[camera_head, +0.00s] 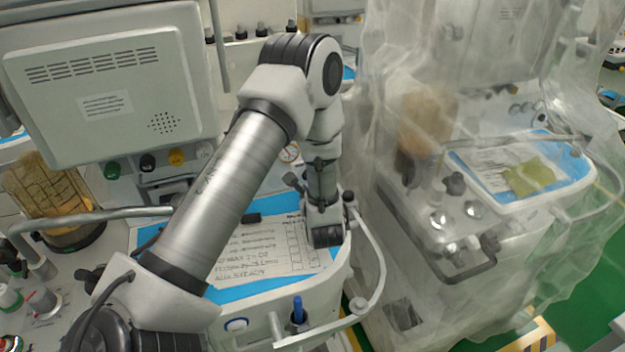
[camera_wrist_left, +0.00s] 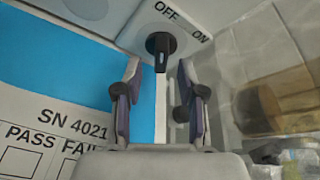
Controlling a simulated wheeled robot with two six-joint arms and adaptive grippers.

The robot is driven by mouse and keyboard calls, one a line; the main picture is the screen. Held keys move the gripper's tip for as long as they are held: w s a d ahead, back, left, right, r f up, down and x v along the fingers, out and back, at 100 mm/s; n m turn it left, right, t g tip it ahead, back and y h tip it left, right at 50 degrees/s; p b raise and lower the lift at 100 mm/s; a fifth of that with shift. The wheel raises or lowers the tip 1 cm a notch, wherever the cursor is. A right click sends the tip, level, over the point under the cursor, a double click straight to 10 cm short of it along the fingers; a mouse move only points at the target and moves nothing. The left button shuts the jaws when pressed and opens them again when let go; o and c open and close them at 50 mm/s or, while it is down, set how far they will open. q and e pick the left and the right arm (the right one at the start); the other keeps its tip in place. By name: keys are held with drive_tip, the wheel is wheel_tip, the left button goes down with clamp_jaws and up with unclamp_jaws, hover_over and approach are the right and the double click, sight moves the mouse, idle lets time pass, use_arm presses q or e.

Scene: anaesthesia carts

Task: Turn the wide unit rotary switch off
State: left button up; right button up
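The rotary switch (camera_wrist_left: 161,48) is a black knob on a pale panel at the top middle of the left wrist view. "OFF" is printed above it and "ON" to its upper right. Its grip bar hangs downward in the picture; I cannot tell which label it is set to. My left gripper (camera_wrist_left: 158,80) is open, its fingers apart on either side of the knob's line, with nothing between the pads. I cannot tell whether the tips reach the knob. In the head view my left gripper (camera_head: 325,236) is low over the cart's worktop, and the switch is hidden. My right gripper is not in view.
A printed checklist on a blue mat (camera_head: 262,284) lies under my left arm. A curved rail (camera_head: 376,262) runs around the worktop's right side. A second cart under clear plastic sheeting (camera_head: 385,215) stands close on the right. A monitor (camera_head: 108,95) stands at the back left.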

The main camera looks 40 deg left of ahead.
use_arm(q)
drive_tip(key=v, duration=0.9)
drive_tip(key=shift+s+d+r, duration=0.15)
drive_tip(key=shift+s+d, duration=0.1)
